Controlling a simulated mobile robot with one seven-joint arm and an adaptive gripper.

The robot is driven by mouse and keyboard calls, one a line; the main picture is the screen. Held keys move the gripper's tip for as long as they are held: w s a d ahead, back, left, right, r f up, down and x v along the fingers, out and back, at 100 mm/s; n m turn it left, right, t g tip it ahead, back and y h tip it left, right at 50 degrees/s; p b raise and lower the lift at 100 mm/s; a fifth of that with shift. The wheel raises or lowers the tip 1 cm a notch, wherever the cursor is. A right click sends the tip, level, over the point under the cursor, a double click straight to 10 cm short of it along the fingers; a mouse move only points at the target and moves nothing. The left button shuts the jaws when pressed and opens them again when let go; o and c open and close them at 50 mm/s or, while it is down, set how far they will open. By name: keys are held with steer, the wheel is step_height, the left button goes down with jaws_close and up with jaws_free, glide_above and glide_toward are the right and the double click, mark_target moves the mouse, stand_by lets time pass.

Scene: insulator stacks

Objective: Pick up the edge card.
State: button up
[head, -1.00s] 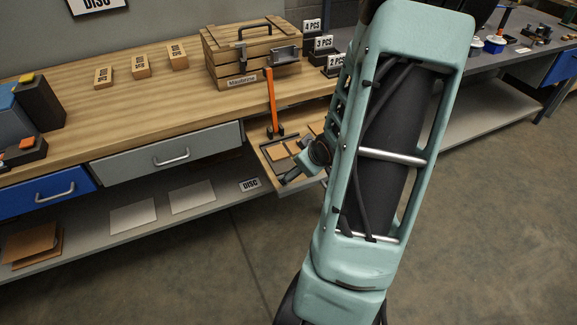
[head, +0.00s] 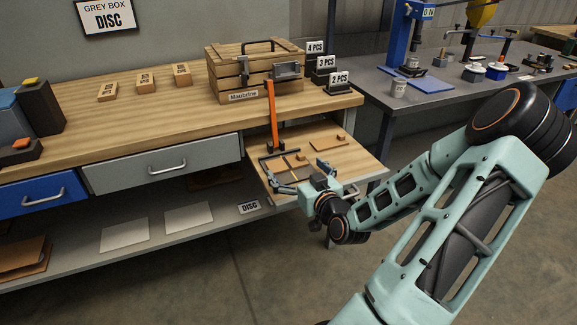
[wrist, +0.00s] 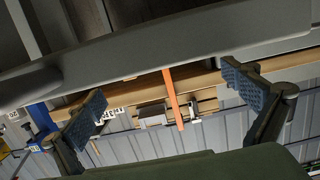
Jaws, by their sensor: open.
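Several small flat brown pieces (head: 278,167) lie in a dark-edged holder at the left of the pulled-out wooden drawer (head: 345,160). I cannot tell which of them, if any, is the edge card. My gripper (head: 288,182) is low over the front left of the drawer, beside these pieces; the gap between them is unclear. In the wrist view my gripper (wrist: 168,104) is open, its two blue-grey pads wide apart with nothing held. An orange bar (wrist: 173,96) shows beyond the pads. No card is clear in the wrist view.
The orange-handled tool (head: 271,112) stands upright just behind my gripper. A wooden crate (head: 228,82) and number signs (head: 339,82) stand on the bench. A small brown block (head: 341,137) sits at the drawer's back right.

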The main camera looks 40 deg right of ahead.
mark_target(287, 162)
steer(key=b+x, duration=0.1)
steer(key=x, duration=0.5)
steer(key=c, duration=0.9)
